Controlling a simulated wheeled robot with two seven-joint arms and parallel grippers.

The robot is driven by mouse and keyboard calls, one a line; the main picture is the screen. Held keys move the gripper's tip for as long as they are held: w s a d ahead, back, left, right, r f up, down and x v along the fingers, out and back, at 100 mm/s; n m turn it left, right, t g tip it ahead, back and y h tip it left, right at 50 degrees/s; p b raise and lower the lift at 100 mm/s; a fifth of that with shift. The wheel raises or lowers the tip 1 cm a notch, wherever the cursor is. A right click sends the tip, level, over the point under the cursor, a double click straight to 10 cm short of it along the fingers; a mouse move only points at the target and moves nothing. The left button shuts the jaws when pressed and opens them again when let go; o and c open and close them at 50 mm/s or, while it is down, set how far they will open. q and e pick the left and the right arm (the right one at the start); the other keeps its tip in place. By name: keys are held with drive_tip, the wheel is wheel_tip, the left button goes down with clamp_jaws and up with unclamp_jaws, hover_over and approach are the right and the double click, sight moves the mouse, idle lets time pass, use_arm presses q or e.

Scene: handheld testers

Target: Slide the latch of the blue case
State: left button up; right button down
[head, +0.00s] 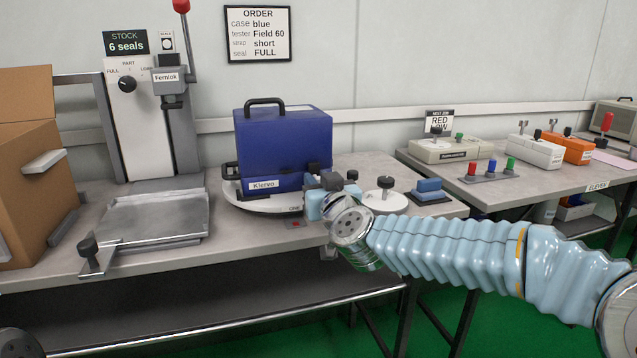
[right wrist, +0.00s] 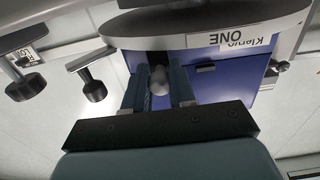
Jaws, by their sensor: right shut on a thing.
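The blue case (head: 283,140) stands shut and upright on a round white turntable (head: 262,203), with a black handle on top and a Klervo label on its front. It also shows upside down in the right wrist view (right wrist: 225,75). My right gripper (head: 318,184) is at the lower right of the case's front. In the right wrist view the gripper (right wrist: 160,88) is shut on a small pale grey rounded knob (right wrist: 159,80) between its fingers, apparently the latch. My gripper hides most of the latch in the head view.
A press with a red-knobbed lever (head: 181,8) stands left, behind a metal plate (head: 155,216). An open cardboard box (head: 28,170) is at far left. A white disc with a black knob (head: 385,198) and a blue block (head: 429,190) sit right of my gripper.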

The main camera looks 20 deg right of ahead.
drive_tip(key=shift+a+r+p, duration=0.1)
drive_tip(key=shift+a+p, duration=0.2)
drive_tip(key=a+p, duration=0.2)
drive_tip(key=a, duration=0.2)
drive_tip(key=shift+s+a, duration=0.1)
drive_tip(key=shift+a, duration=0.65)
drive_tip(key=c, duration=1)
unclamp_jaws()
drive_tip(key=shift+o, duration=0.2)
